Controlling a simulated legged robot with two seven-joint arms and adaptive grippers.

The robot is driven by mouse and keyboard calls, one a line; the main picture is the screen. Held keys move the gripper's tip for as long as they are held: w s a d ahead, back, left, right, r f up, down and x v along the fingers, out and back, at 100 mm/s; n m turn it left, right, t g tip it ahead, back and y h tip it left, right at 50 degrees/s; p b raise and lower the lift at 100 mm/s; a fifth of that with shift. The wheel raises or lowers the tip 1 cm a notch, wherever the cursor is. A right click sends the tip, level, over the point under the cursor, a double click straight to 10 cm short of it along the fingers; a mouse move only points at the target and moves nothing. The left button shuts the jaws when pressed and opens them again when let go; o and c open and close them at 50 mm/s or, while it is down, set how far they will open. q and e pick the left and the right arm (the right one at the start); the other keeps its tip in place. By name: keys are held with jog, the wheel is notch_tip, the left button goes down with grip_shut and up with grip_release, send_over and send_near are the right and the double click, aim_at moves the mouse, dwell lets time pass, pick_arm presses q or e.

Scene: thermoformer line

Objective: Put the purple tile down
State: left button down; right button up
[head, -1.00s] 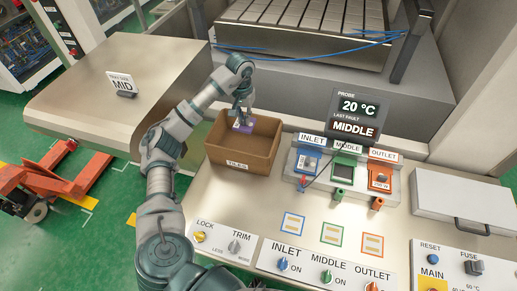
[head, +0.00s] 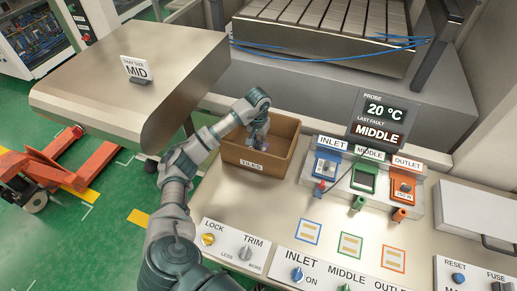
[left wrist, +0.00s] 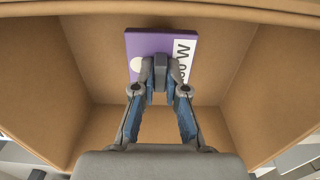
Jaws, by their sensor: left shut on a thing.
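The purple tile (left wrist: 144,42) has a white label with black letters, turned sideways in the left wrist view. The tile is inside the open brown box marked TILES (head: 249,168). In the head view my left gripper (head: 256,146) reaches down into this box, and its fingers and the box's front wall hide most of the tile. I cannot tell whether the tile touches the box floor. My right gripper is not in view.
Right of the box stand the blue INLET (head: 326,165), green MIDDLE (head: 363,178) and orange OUTLET (head: 402,187) units. A screen (head: 381,118) behind them reads 20 °C and MIDDLE. Knobs line the front panel. A metal housing (head: 135,85) stands at the left.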

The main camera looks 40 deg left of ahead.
pick_arm(q)
notch_tip(320, 180, down, 4)
jog(key=shift+a+r, duration=0.15)
jog(key=shift+r, duration=0.05)
jog(key=shift+d, duration=0.2)
jog(key=shift+f, duration=0.15)
jog(key=c, duration=1.3)
grip_release()
jog(key=shift+d, duration=0.1)
jog(key=shift+o, duration=0.5)
jog(key=shift+a, duration=0.2)
notch_tip(320, 180, up, 12)
jog(key=shift+d+r, duration=0.1)
jog(key=shift+r, duration=0.05)
